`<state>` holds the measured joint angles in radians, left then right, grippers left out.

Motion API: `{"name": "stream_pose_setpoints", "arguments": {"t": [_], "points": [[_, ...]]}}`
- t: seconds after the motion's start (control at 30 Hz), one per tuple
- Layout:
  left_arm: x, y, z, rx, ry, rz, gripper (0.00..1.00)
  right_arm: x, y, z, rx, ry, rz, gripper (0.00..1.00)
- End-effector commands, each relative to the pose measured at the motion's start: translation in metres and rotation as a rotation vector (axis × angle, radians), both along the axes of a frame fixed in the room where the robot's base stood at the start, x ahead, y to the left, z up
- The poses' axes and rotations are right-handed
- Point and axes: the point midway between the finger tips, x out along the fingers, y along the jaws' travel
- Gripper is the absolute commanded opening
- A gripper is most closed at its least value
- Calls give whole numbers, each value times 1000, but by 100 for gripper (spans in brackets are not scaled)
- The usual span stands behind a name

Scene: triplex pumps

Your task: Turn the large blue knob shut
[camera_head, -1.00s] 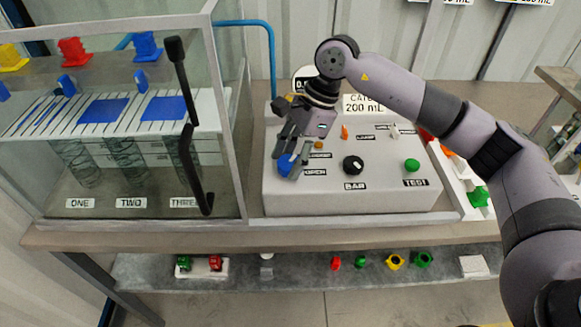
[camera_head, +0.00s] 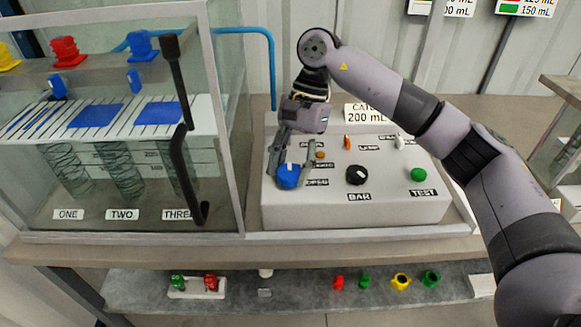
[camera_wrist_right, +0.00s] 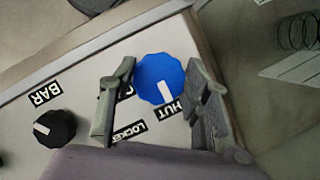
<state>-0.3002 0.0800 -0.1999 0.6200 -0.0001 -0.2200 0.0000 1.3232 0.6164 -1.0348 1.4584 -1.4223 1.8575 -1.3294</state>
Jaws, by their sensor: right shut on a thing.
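The large blue knob (camera_head: 288,176) sits at the left of the white panel's sloped face. My right gripper (camera_head: 290,172) reaches down to it, one finger on each side, and is shut on it. In the right wrist view the knob (camera_wrist_right: 160,78) lies between the fingers (camera_wrist_right: 158,92). Its white pointer mark is toward the label ending in "HUT" (camera_wrist_right: 168,110). Another label reads "LOCKED" (camera_wrist_right: 130,132), and one more is partly hidden behind a finger. My left gripper is not in view.
The white panel (camera_head: 330,212) also bears a black knob (camera_head: 357,175), a green button (camera_head: 418,174) and an orange switch (camera_head: 347,142). A glass cabinet (camera_head: 222,130) with a black handle (camera_head: 183,150) stands close on the left. A lower shelf (camera_head: 318,300) holds small coloured parts.

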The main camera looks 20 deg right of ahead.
Motion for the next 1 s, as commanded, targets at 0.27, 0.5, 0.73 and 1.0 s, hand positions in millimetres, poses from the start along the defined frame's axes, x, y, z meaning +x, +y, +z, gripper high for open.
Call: {"name": "stream_pose_setpoints", "arguments": {"t": [0.27, 0.5, 0.73, 1.0], "points": [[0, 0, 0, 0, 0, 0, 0, 1, 0, 2, 1, -5, 5, 16], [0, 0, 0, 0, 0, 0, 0, 0, 0, 1, 1, -4, 4, 53], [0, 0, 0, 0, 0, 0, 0, 0, 0, 1, 0, -2, 3, 64], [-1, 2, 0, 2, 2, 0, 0, 1, -1, 2, 0, -2, 3, 64]]}}
